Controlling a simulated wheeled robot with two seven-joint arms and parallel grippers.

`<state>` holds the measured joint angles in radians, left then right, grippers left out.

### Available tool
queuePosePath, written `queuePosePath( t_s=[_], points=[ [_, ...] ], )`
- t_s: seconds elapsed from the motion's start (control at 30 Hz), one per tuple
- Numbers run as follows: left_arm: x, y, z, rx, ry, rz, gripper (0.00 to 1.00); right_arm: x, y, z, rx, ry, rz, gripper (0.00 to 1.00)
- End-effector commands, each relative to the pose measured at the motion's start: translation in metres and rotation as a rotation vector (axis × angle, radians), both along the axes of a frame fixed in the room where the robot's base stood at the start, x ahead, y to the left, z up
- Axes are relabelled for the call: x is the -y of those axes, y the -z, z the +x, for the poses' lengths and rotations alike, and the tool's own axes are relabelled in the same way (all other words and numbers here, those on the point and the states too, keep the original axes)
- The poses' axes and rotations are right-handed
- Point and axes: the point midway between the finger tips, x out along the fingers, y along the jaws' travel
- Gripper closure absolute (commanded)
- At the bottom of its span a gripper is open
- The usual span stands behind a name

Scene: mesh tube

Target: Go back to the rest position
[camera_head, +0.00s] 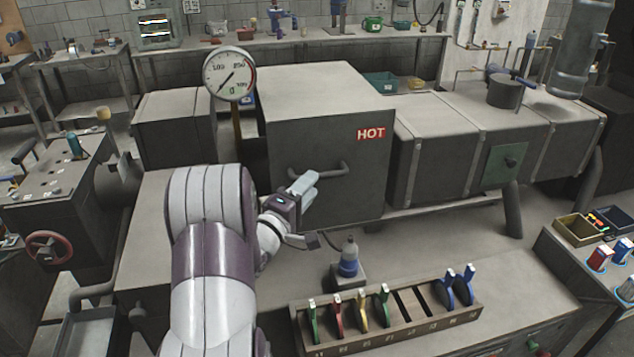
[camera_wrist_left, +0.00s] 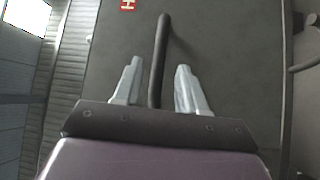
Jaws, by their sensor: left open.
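My left gripper (camera_head: 303,187) is in front of the grey furnace box marked HOT (camera_head: 325,130), close to the dark handle (camera_head: 325,170) on its front face. In the left wrist view, the two pale fingers of the left gripper (camera_wrist_left: 157,85) stand apart, with the handle bar (camera_wrist_left: 160,60) between them. Neither finger visibly clamps the bar. The furnace front looks closed. My right gripper does not show in either view.
A bottle with blue liquid (camera_head: 349,258) stands on a small block below the gripper. A wooden rack (camera_head: 400,340) with several coloured clips is at the front. A round gauge (camera_head: 229,73) rises at the furnace's left. Bench space right of the bottle is clear.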

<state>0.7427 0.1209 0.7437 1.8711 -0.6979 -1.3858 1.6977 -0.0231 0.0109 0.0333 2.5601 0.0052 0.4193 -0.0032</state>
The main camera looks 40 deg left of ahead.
Motion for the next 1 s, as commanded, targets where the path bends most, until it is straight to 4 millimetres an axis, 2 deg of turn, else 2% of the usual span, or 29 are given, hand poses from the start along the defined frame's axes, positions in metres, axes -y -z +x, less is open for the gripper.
queuePosePath(
  t_s=[0.1, 0.2, 0.77, 0.87, 0.93, 1.0],
  points=[
    [0.0, 0.004, -0.02, 0.001, -0.004, 0.0, 0.59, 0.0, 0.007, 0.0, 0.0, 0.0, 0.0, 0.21],
    [0.001, 0.005, -0.029, -0.001, -0.002, -0.001, 0.59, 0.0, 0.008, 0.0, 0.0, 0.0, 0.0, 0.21],
    [0.002, 0.005, -0.029, -0.011, -0.003, 0.011, 0.59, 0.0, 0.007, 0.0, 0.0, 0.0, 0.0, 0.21],
    [0.013, 0.017, -0.017, -0.123, -0.029, 0.115, 0.59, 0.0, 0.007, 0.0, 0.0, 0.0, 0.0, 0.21],
    [0.033, 0.037, -0.006, -0.311, -0.044, 0.285, 0.59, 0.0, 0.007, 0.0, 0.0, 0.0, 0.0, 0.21],
    [0.066, 0.066, -0.009, -0.576, 0.002, 0.516, 0.59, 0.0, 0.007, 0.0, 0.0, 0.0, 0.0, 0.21]
  ],
)
